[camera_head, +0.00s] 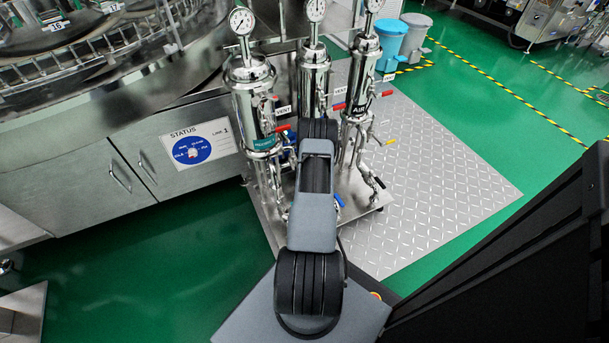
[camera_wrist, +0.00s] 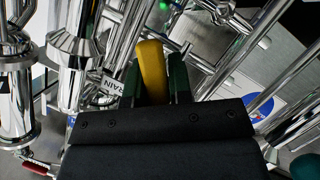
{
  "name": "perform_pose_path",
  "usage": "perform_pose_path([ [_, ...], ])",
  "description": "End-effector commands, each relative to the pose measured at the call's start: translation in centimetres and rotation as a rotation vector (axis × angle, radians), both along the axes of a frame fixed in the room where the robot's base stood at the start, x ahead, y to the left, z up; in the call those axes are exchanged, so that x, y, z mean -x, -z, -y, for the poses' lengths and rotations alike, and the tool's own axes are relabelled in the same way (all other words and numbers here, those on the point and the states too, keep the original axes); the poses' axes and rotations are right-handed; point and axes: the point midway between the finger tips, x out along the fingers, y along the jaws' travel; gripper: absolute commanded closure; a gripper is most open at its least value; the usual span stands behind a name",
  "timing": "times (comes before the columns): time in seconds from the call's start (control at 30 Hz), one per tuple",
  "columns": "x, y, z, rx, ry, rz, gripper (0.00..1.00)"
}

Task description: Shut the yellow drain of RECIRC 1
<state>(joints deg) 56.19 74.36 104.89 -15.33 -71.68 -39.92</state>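The yellow drain handle (camera_wrist: 152,72) stands between the two dark green fingers of my gripper (camera_wrist: 155,85) in the wrist view. Both fingers lie against its sides with no clear gap, so my gripper looks shut on it. The handle's valve body and pipe joint are hidden behind the gripper. In the head view my own arm covers the gripper and this handle. The steel housing with a teal tag (camera_head: 264,144) stands left of the arm; I cannot read RECIRC 1 on it.
A middle housing (camera_head: 314,75) and one marked AIR (camera_head: 363,75) stand close by, with red, blue and yellow valve handles. Steel pipes crowd the gripper. A cabinet with a STATUS sign (camera_head: 199,143) is left. Diamond-plate floor (camera_head: 440,170) at right is clear.

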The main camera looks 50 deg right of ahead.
Motion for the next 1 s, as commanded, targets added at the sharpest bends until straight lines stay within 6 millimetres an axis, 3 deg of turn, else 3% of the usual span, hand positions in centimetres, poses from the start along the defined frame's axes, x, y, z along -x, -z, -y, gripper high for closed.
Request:
perform_pose_path([
  [0.23,0.0,0.0,0.0,-0.001,0.0,0.001,0.56],
  [0.57,0.4,-0.2,-0.2,-0.001,0.002,0.0,0.55],
  [1.0,6.1,-2.9,-5.3,-0.004,0.003,-0.001,0.55],
])
